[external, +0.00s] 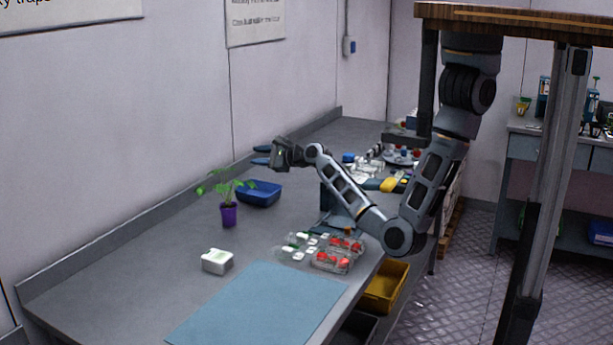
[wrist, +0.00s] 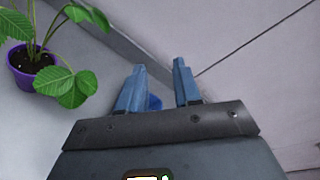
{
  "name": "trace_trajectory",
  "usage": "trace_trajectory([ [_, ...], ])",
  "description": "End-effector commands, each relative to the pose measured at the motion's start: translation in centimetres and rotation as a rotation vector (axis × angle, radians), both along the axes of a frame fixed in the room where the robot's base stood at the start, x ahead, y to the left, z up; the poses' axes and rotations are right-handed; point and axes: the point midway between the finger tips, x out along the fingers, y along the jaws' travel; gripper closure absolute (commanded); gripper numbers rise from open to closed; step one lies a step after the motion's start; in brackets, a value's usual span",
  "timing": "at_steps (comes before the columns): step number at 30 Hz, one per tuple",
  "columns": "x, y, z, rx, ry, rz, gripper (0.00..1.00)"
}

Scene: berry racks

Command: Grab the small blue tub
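The small blue tub (external: 260,199) sits on the grey bench near the back wall, just right of the potted plant. My gripper (external: 261,155) is above and beyond the tub, apart from it, with its blue fingers pointing left toward the wall. In the wrist view the two fingers (wrist: 158,92) stand apart with nothing held. A small blue patch (wrist: 154,102) shows low between them, perhaps the tub; the rest is hidden behind the gripper.
A plant in a purple pot (external: 228,215) stands next to the tub; its leaves (wrist: 75,85) reach near the fingers. A white box (external: 217,262), a blue mat (external: 262,305) and clear trays of red berries (external: 335,257) lie nearer. The wall is close behind.

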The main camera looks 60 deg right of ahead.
Motion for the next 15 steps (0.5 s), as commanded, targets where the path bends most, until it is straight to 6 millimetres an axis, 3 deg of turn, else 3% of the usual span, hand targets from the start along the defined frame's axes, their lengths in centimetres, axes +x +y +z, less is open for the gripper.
trace_trajectory([
  [3,-0.2,-0.6,-3.7,0.324,0.071,-0.102,0.67],
  [9,-1.8,-0.3,-9.4,0.676,0.162,-0.228,0.67],
  [15,-2.1,0.0,-11.2,0.772,0.187,-0.267,0.67],
])
